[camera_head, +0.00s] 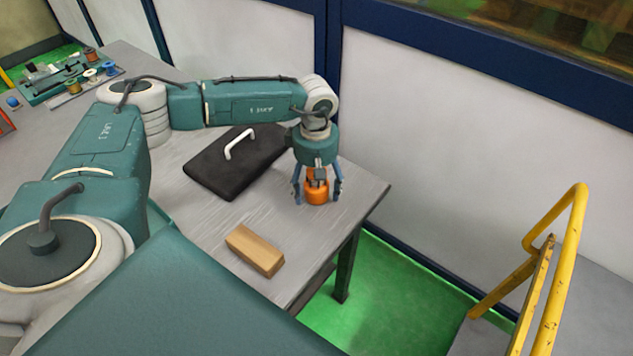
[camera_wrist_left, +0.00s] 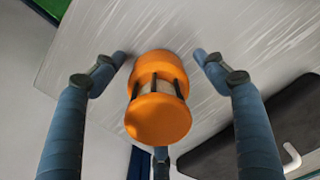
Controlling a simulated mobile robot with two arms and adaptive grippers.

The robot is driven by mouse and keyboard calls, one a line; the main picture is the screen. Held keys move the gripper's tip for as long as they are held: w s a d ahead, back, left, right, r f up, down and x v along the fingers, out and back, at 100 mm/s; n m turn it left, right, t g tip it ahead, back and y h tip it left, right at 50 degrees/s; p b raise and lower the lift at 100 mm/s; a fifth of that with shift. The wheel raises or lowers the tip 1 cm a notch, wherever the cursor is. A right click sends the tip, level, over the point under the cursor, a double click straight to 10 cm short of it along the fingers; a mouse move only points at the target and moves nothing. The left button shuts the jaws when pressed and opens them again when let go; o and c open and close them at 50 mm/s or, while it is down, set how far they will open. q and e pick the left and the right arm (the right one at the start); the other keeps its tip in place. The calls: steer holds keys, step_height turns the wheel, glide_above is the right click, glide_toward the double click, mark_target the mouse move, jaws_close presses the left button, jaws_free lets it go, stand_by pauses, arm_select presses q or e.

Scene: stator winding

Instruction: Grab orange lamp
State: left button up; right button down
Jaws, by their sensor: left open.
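The orange lamp (camera_head: 317,192) stands on the grey table near its right corner in the head view. In the left wrist view the lamp (camera_wrist_left: 158,118) has orange ends joined by dark posts around a pale middle. My left gripper (camera_head: 318,190) points down over the lamp, its fingers spread around it. In the left wrist view gaps show between the lamp and the two upper fingers; the third finger is partly hidden behind the lamp, so its contact cannot be told. My right gripper is not in view.
A black case (camera_head: 226,172) with a white handle lies left of the lamp. A wooden block (camera_head: 255,250) lies nearer the front edge of the table (camera_head: 352,190). A yellow railing (camera_head: 560,260) stands at right. Spools and tools (camera_head: 90,70) sit far left.

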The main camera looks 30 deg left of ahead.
arm_select(q)
steer(key=c, duration=1.4)
